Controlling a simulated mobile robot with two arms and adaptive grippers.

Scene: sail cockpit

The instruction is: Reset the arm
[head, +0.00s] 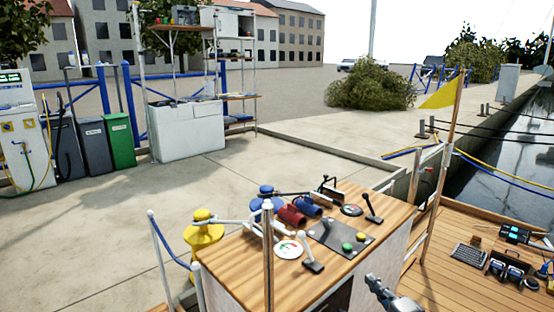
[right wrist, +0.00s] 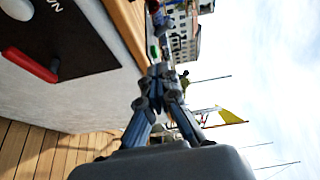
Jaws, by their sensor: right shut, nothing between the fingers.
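My right gripper (head: 374,282) shows at the bottom of the head view, just off the right front side of the wooden-topped console (head: 228,262). In the right wrist view its fingers (right wrist: 155,78) are together, with nothing held. It is apart from the levers and buttons on the console. My left gripper is not in view.
The console carries a black-handled lever (head: 312,252), another lever (head: 372,207), a button panel (head: 333,233) and red and blue cylinders. In the right wrist view a red handle (right wrist: 30,66) is on a dark panel. A flagpole (head: 446,133) and wooden deck lie right.

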